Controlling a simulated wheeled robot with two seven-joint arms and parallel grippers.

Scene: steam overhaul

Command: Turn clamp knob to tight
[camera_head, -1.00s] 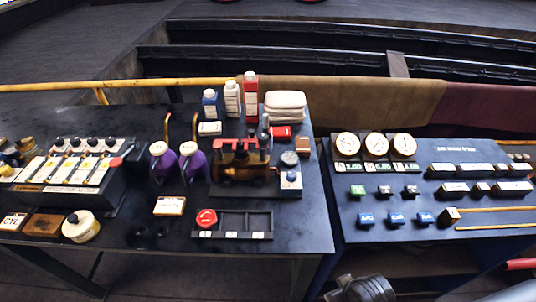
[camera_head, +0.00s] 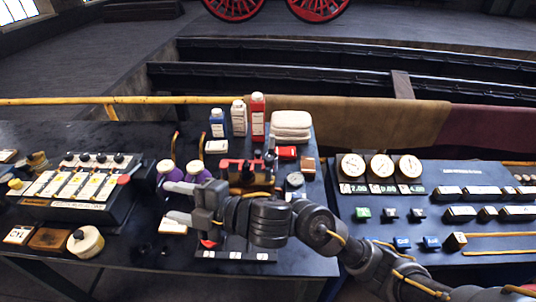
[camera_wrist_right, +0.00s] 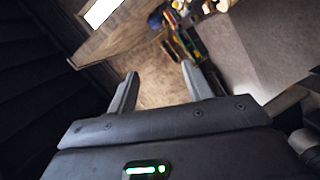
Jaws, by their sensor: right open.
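My right gripper (camera_head: 172,202) reaches in from the right over the front of the dark bench, its two fingers apart and pointing left. In the right wrist view its fingers (camera_wrist_right: 158,84) are open with nothing between them. A brown-and-red fixture (camera_head: 236,172) stands behind my right wrist, its lower part partly hidden. My left gripper is not in view.
Purple jugs (camera_head: 168,170) stand close behind my right fingers. A lever panel (camera_head: 70,185) and a white round tin (camera_head: 86,241) are to the left. Bottles (camera_head: 257,117) stand behind the fixture. A gauge panel (camera_head: 440,180) is at right, partly under my arm.

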